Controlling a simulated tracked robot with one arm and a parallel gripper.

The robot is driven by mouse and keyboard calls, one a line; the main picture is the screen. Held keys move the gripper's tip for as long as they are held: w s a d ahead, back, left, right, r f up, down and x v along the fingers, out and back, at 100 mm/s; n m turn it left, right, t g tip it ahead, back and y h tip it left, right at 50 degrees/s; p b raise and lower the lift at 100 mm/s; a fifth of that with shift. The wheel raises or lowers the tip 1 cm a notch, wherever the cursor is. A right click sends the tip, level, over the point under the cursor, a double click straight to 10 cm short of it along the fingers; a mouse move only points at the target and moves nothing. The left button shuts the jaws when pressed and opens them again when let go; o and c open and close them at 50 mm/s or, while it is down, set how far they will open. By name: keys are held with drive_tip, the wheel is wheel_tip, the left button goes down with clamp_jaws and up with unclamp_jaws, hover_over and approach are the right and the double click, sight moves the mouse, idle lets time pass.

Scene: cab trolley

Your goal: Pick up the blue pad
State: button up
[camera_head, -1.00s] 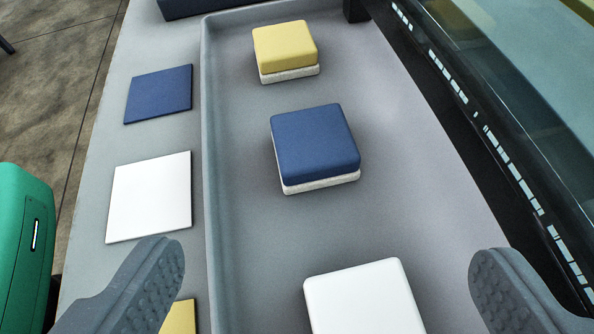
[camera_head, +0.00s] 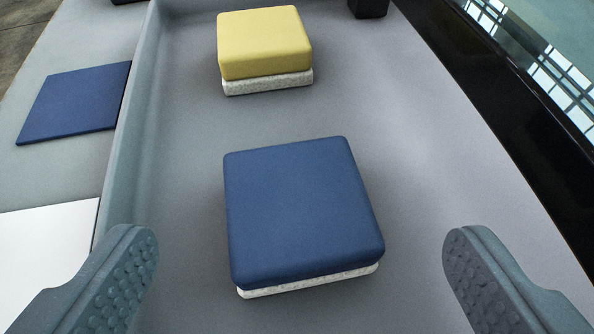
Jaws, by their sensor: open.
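The blue pad (camera_head: 298,208) is a thick square block with rounded edges and a white layer underneath. It lies flat in the grey tray (camera_head: 420,150), near the middle of the view. My gripper (camera_head: 300,262) is open, with one finger at the lower left and the other at the lower right. The pad shows between and slightly beyond the fingertips, with a gap on each side. Nothing is held.
A yellow pad (camera_head: 264,42) with a white underside lies farther back in the tray. Left of the tray's raised wall (camera_head: 125,140) are a flat blue square (camera_head: 75,102) and a flat white square (camera_head: 45,255). A black edge and glass run along the right.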

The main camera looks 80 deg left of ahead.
sight(296, 199)
drive_tip(key=x, duration=0.4)
drive_tip(key=shift+s+b, duration=0.1)
drive_tip(key=shift+b, duration=0.3)
drive_tip(key=c, duration=1.2)
